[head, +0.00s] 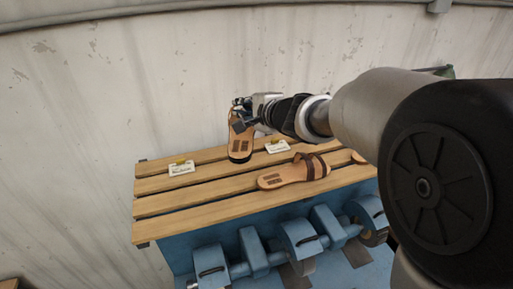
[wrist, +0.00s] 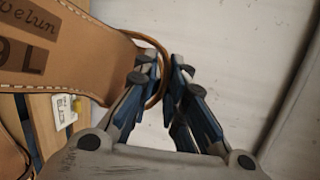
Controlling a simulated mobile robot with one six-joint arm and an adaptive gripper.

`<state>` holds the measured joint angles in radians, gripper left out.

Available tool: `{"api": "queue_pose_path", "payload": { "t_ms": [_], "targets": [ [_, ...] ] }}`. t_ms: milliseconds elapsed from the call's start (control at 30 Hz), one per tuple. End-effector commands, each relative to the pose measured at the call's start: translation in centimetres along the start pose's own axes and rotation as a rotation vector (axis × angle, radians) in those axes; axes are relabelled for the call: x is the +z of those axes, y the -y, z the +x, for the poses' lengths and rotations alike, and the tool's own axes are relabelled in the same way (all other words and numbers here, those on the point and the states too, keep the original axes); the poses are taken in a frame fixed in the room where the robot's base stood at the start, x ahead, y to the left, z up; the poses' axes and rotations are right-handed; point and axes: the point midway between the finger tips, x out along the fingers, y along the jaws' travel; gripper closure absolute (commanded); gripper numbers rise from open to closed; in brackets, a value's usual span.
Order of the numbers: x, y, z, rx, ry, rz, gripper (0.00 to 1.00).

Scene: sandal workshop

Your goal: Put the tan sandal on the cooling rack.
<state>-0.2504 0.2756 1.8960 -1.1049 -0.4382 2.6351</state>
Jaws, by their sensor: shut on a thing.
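A tan sandal (head: 240,146) hangs steeply tilted from my gripper (head: 243,112), with a dark edge at its low end. In the wrist view my gripper (wrist: 166,85) is shut on the thin brown strap loop of this sandal (wrist: 85,62), whose sole carries stamped letters. The slatted wooden rack (head: 200,203) lies below and in front of it. I cannot tell whether the sandal's low end touches the slats. A second tan sandal (head: 280,180) with dark brown straps lies flat on the rack. Part of another sandal (head: 357,157) shows beside my arm, which hides the rest.
Blue machinery with rollers (head: 255,255) is below the slats. A pale, stained wall (head: 110,90) is behind. The left front slats are clear.

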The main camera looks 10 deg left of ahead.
Motion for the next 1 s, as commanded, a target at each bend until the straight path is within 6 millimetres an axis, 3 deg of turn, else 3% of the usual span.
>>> {"api": "queue_pose_path", "payload": {
  "t_ms": [33,233,500,800,1000],
  "targets": [
    [-0.3,-2.3,0.9,0.004,0.001,0.004,1.00],
    [-1.0,-6.5,2.5,0.003,0.001,0.002,1.00],
    [-1.3,-8.6,3.3,0.000,0.001,0.000,1.00],
    [-2.0,-13.0,5.0,0.001,0.001,0.001,1.00],
    [-2.1,-13.3,5.1,-0.001,0.001,0.000,1.00]
  ]
}}
